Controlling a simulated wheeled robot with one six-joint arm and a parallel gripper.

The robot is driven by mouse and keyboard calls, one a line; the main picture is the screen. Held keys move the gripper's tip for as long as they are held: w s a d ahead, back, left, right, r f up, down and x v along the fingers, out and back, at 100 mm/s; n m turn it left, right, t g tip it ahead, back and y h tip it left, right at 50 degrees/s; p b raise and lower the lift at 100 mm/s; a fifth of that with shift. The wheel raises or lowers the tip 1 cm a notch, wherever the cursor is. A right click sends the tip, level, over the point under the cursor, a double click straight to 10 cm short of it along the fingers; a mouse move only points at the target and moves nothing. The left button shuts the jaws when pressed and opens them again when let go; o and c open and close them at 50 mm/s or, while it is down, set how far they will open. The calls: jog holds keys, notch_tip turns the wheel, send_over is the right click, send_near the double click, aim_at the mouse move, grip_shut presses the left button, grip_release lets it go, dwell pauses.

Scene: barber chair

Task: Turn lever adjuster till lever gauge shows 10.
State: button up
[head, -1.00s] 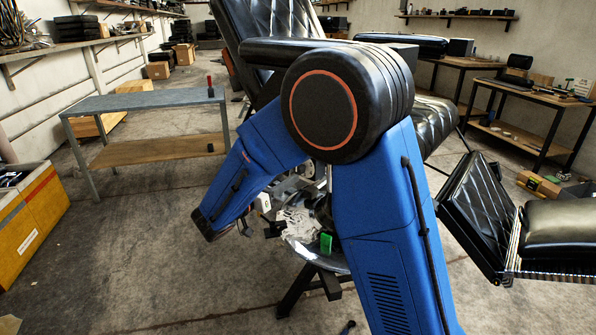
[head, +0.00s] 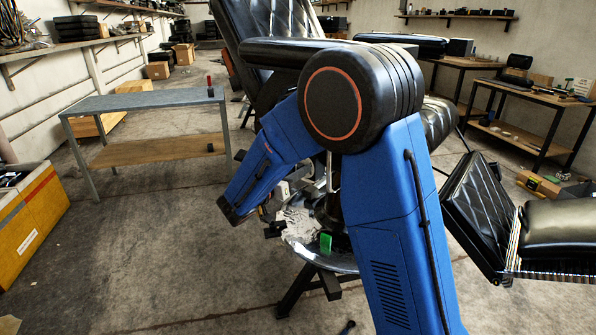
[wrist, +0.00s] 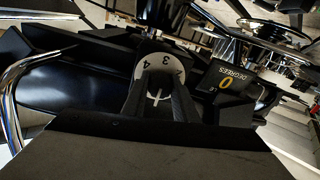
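In the wrist view a black gauge box (wrist: 232,80) labelled DEGREES shows a yellow 0, tilted in the picture. Left of it is a pale round dial (wrist: 152,62) with the marks 3 and 4; it may belong to the lever adjuster, whose shape I cannot make out clearly. My gripper (wrist: 158,88) is in front of the dial, its dark fingers pointing at it and covering its lower part. I cannot tell whether the fingers touch anything. In the head view my blue arm hides much of the chair mechanism, and the gripper's fingers are not clear.
The black padded barber chair (head: 262,30) stands behind my arm, with its footrest (head: 478,215) at right. A round metal base (head: 335,262) lies low by my arm. A grey table (head: 145,102) stands left, a yellow box (head: 35,225) far left. Floor at left is free.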

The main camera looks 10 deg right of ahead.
jog(key=c, duration=0.4)
jog(key=shift+o, duration=0.2)
